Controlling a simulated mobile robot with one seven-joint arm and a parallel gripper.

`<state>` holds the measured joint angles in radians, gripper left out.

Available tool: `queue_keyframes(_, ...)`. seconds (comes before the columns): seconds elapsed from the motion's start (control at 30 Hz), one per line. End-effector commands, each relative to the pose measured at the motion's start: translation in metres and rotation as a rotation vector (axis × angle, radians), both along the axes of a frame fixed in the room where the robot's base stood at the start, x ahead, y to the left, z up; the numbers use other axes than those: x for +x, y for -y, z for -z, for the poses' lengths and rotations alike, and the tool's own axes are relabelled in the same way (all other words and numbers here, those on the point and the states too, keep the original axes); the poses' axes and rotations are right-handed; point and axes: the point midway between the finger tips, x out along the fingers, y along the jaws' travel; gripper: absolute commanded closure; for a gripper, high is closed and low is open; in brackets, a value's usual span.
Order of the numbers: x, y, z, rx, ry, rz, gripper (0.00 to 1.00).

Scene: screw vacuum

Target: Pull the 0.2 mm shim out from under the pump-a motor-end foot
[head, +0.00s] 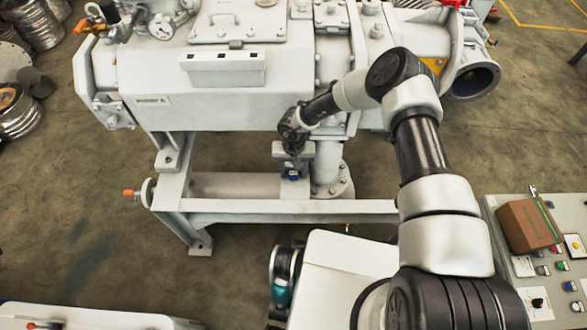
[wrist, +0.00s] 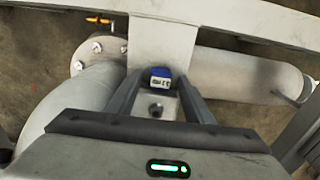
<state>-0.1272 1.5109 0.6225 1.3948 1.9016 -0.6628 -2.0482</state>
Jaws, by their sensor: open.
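The shim shows as a small blue tab with a white label (wrist: 160,77) in the wrist view. The label's print is too small to read for certain. The tab sticks out at the edge of a pale foot (wrist: 158,104) with a bolt in it. My gripper (wrist: 160,85) is open, with one finger on each side of the tab and foot; I cannot tell whether either touches. In the head view the blue tab (head: 293,175) shows just below my gripper (head: 292,154), under the pump (head: 210,95). The shim's inner part is hidden.
A pale frame rail (head: 290,206) runs in front of the foot. A flanged pipe (head: 330,178) stands close on the right, and a horizontal cylinder (head: 235,185) lies to the left. A control panel (head: 510,225) with a brown block (head: 527,225) is at the right.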

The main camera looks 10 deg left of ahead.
Motion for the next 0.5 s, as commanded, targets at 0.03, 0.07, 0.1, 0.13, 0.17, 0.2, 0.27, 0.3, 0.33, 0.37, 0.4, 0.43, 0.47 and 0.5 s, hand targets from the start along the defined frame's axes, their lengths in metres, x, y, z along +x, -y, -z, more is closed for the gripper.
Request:
queue_keyframes(0.03,0.0000,0.0000,-0.0001,0.000,0.000,0.000,0.53)
queue_keyframes(0.07,0.0000,0.0000,-0.0002,0.000,0.000,0.000,0.53)
queue_keyframes(0.1,0.0000,0.0000,-0.0002,0.000,0.000,0.000,0.53)
queue_keyframes(0.13,0.0000,0.0000,-0.0002,0.000,0.000,0.000,0.55)
queue_keyframes(0.17,0.0000,0.0000,-0.0002,0.000,0.000,0.000,0.60)
queue_keyframes(0.2,0.0000,0.0000,-0.0003,0.000,0.000,0.000,0.67)
queue_keyframes(0.27,0.0000,0.0000,-0.0003,0.000,0.000,0.000,0.77)
queue_keyframes(0.3,0.0000,0.0000,-0.0003,0.000,0.000,0.000,0.83)
queue_keyframes(0.33,0.0000,0.0000,-0.0003,0.000,0.000,0.000,0.89)
queue_keyframes(0.37,0.0000,0.0000,-0.0004,0.000,0.000,0.000,0.94)
queue_keyframes(0.4,0.0000,0.0001,-0.0004,0.000,0.000,0.000,0.98)
queue_keyframes(0.43,0.0000,0.0000,-0.0005,0.000,0.000,0.000,0.98)
queue_keyframes(0.47,-0.0001,0.0000,-0.0006,0.000,0.000,0.000,0.98)
queue_keyframes(0.5,-0.0006,0.0001,-0.0008,0.000,0.000,0.000,0.98)
